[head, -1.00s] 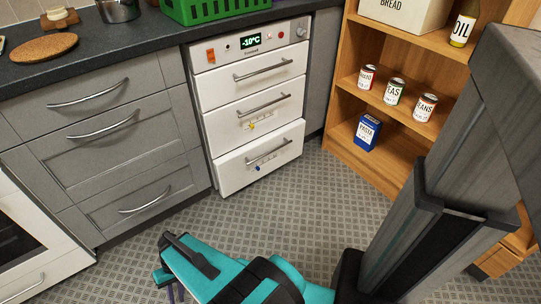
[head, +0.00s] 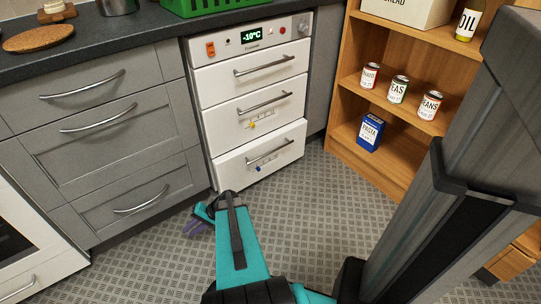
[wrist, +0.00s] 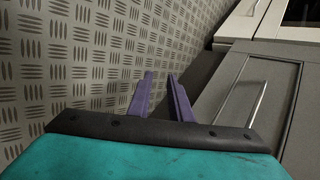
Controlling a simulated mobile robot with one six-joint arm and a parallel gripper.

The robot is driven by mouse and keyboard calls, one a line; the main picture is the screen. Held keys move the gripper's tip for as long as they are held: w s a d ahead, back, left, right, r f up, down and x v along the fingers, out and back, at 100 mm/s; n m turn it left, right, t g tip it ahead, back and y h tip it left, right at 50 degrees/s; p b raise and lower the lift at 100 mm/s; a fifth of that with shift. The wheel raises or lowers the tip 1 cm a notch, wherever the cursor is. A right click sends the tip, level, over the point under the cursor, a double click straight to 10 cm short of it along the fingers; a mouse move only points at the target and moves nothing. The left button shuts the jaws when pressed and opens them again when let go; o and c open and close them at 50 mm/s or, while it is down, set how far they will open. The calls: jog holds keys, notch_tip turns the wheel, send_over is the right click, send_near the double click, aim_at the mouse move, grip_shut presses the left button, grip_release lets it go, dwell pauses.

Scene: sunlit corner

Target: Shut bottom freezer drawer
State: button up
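The white freezer (head: 204,133) has a display reading -10°C and several stacked drawers with bar handles. Its bottom drawer (head: 233,171) stands pulled out a little past the drawers above, and a small blue tag hangs by its handle (head: 270,156). My gripper (head: 190,230) is low over the floor, in front and to the left of the bottom drawer, apart from it. In the wrist view its two purple fingers (wrist: 158,92) are spread with a gap and nothing between them. The freezer is not identifiable in the wrist view.
Grey cabinet drawers (head: 125,160) stand left of the freezer; one drawer front also shows in the wrist view (wrist: 235,120). A wooden shelf (head: 385,160) with cans and a blue pasta box (head: 370,133) stands right.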

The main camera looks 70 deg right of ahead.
jog(key=s+d+r+m+t+h+b, duration=0.2)
jog(key=s+d+m+t, duration=0.1)
jog(key=d, duration=1)
jog(key=m+t+h+b, duration=0.2)
jog(key=m+h+b, duration=0.2)
jog(key=m+h, duration=0.55)
send_near(272, 152)
jog(key=s+a+n, duration=0.1)
jog(key=s+a+n+h, duration=0.1)
jog(key=shift+s+f+h, duration=0.2)
jog(key=shift+s+h, duration=0.05)
jog(key=shift+s, duration=0.15)
jog(key=shift+w, duration=0.1)
jog(key=b+x, duration=0.4)
jog(key=x, duration=0.9)
jog(key=shift+w+d+b, duration=0.1)
jog(key=shift+w+b, duration=0.25)
